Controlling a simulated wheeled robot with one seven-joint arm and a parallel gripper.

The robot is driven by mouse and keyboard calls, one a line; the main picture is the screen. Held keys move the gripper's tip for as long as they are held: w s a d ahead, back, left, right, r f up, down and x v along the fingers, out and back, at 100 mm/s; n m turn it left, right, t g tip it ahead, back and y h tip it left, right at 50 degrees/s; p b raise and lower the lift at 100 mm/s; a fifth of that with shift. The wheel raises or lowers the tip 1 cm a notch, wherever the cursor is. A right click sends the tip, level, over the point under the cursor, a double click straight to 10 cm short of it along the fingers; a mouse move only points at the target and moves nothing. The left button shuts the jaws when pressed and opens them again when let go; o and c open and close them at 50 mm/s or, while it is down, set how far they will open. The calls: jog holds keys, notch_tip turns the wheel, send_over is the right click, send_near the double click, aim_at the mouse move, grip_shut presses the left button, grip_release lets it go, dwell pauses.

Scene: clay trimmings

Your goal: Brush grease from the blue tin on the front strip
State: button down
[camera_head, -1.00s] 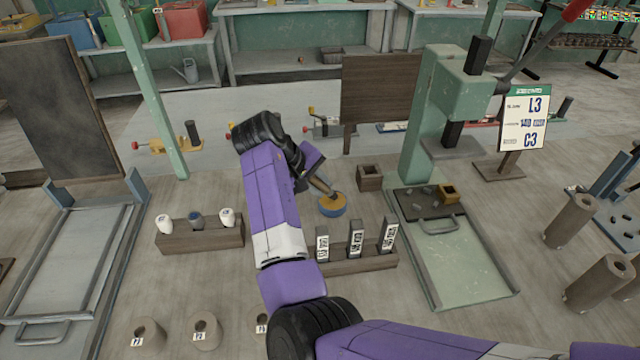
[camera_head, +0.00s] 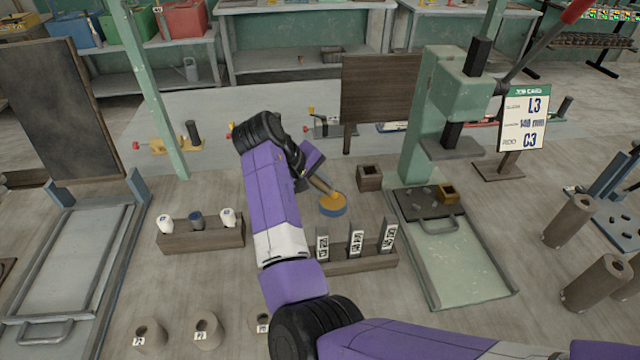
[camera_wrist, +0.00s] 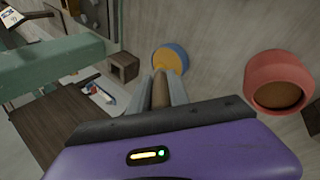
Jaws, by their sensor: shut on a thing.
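The blue tin (camera_head: 332,208), with a yellow-orange fill, stands on the worktop behind the rack of labelled blocks. It also shows in the wrist view (camera_wrist: 176,52), just beyond the fingertips. My gripper (camera_head: 312,178) is shut on a brush with a brown wooden handle (camera_head: 322,187). The handle shows between the fingers in the wrist view (camera_wrist: 160,90). The brush slants down to the tin, and its lower end is at the yellow fill. I cannot tell whether it touches. The front strip cannot be made out for certain.
A red pot (camera_wrist: 277,68) with brown contents is right of the fingers in the wrist view. A small wooden box (camera_head: 369,179) stands right of the tin. A block rack (camera_head: 352,265) is in front. A green press (camera_head: 423,120) stands at right, and a cup holder (camera_head: 200,240) at left.

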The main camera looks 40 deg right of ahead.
jog(key=shift+r+p, duration=3.25)
